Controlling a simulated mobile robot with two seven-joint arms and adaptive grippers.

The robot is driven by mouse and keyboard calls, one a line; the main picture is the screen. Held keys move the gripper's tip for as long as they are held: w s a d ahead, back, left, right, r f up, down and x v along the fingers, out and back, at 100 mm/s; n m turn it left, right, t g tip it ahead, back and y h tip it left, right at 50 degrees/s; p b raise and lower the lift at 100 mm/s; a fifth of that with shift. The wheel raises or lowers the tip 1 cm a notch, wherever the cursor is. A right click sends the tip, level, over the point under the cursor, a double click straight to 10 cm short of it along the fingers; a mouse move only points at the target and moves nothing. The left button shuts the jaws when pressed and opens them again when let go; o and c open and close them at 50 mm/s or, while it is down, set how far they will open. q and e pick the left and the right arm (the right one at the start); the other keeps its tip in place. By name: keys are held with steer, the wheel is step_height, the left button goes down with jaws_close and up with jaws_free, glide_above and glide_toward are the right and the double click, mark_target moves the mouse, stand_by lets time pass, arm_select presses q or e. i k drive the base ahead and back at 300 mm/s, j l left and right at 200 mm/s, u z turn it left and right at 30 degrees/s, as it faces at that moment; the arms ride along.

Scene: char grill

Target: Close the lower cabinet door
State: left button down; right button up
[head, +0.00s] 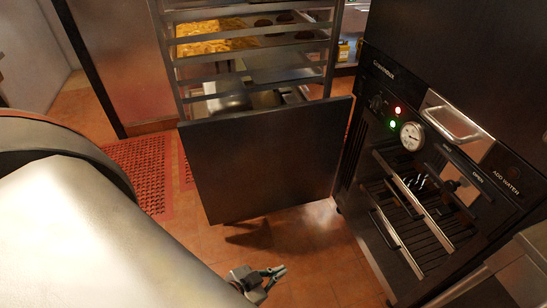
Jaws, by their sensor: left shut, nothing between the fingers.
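The dark lower cabinet door (265,160) stands swung wide open in the middle of the head view. Its right edge is beside the front left side of the dark cabinet (372,118) at the right. The cabinet's lower compartment is exposed, with wire racks (408,232) inside. My left gripper (278,278) is low in the view, over the floor and on the near side of the door. It is apart from the door, shut and empty. My right gripper is not in view.
A metal tray rack (327,85) with trays of food stands behind the door. Red floor mats (140,165) lie to the left. Tiled floor (315,250) between door and cabinet is clear. A metal surface (520,278) is at the lower right.

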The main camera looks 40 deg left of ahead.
mark_target(245, 164)
steer(key=j+z, duration=0.15)
steer(key=j, duration=0.5)
steer(key=j+z, duration=0.15)
steer(key=j, duration=0.5)
steer(key=k+j+z, duration=0.15)
steer(key=j, duration=0.5)
steer(key=j+z, duration=0.15)
steer(key=j, duration=0.3)
steer(key=k+j+z, duration=0.15)
steer(key=j, duration=0.25)
steer(key=k+j+z, duration=0.15)
steer(key=j, duration=0.25)
steer(key=k+j+z, duration=0.15)
steer(key=j, duration=0.25)
steer(key=k+j+z, duration=0.15)
steer(key=j, duration=0.25)
steer(key=k+j+z, duration=0.15)
steer(key=j, duration=0.2)
steer(key=k+j+z, duration=0.1)
steer(key=j, duration=0.25)
steer(key=k+j+z, duration=0.1)
steer(key=j, duration=0.3)
steer(key=k+j, duration=0.15)
steer(key=j, duration=0.25)
steer(key=k+j+z, duration=0.15)
steer(key=j, duration=0.25)
steer(key=k+j, duration=0.1)
steer(key=j, duration=0.25)
steer(key=z, duration=0.05)
